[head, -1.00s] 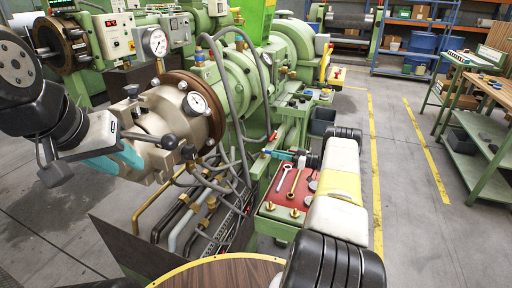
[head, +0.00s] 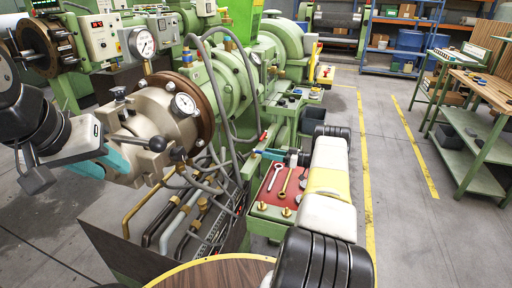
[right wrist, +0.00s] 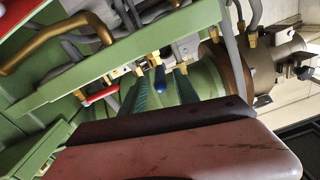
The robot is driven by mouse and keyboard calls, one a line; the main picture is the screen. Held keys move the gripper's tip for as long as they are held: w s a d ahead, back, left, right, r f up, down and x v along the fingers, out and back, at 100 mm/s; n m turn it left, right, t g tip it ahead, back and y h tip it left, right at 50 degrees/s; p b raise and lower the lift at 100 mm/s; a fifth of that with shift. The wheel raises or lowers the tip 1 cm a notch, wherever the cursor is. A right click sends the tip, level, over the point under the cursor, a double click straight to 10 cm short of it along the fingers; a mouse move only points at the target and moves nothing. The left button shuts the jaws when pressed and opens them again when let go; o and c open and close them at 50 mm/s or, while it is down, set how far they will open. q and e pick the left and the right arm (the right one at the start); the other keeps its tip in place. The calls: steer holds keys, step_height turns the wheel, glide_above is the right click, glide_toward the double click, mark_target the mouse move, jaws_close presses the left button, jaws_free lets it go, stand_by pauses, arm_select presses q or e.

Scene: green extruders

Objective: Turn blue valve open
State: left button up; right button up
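The blue valve handle (right wrist: 158,80) shows in the right wrist view below a green beam, beside brass fittings. My right gripper (right wrist: 160,92) is open there, with one teal finger on each side of the handle; I cannot tell whether they touch it. In the head view my right gripper (head: 271,154) reaches in from the right at the machine's side, close to a red handle (head: 263,137); the blue handle is hard to separate from the teal fingers there. My left gripper (head: 105,162) is at the left, before the extruder's metal head (head: 160,120), its teal fingers apart and empty.
A red lever (right wrist: 88,98) sits left of the blue handle. A round wooden table (head: 215,274) is in front.

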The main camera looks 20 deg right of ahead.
steer(key=v, duration=0.7)
steer(key=shift+d, duration=0.15)
